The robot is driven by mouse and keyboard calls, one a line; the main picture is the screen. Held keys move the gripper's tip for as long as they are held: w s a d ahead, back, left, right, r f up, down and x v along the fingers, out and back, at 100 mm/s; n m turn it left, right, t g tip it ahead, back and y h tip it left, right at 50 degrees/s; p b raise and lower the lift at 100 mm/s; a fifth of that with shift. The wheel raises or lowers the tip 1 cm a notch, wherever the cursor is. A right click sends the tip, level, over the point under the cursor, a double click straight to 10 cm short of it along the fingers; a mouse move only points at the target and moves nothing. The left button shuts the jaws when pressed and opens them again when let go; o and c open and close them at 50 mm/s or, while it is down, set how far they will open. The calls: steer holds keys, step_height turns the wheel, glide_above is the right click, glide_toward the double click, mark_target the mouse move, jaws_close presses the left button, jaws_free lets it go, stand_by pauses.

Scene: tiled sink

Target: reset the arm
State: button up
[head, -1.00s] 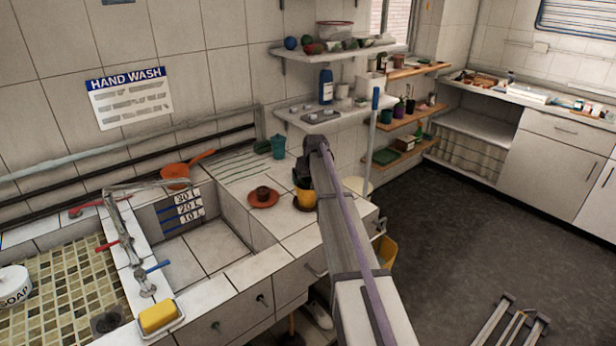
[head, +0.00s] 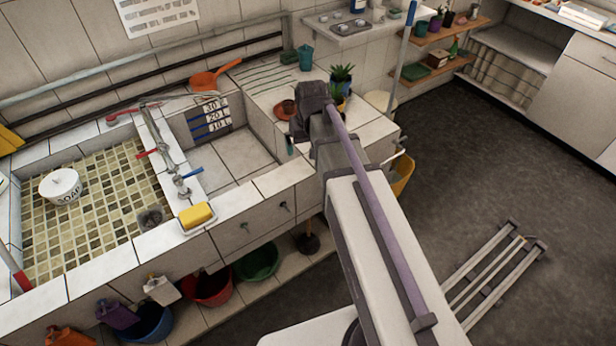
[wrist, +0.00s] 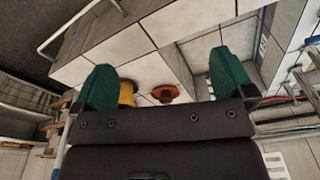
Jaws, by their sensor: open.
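My arm reaches from the lower right over the sink counter in the head view. My gripper shows in the wrist view (wrist: 164,76) as two green fingers spread wide apart, with nothing held between them. In the head view only a teal finger shows under the dark wrist, over the counter beside the right basin. An orange saucer with a brown cup (head: 286,107) stands on the counter, partly hidden behind my wrist. Both saucer (wrist: 166,93) and yellow pot (wrist: 127,92) show beyond the fingers in the wrist view, apart from them.
A potted plant (head: 341,81) stands behind my arm. The right basin (head: 233,160) is empty. A yellow sponge (head: 196,215) lies on the counter edge and a soap pot (head: 61,186) in the tiled left basin. A faucet (head: 160,145) rises between basins.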

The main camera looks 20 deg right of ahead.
steer(key=s+a, duration=0.2)
steer(key=s, duration=0.4)
steer(key=s+a+g, duration=0.1)
steer(key=s+a, duration=0.2)
steer(key=s, duration=0.4)
steer(key=shift+s, duration=0.3)
steer(key=shift+f, duration=0.1)
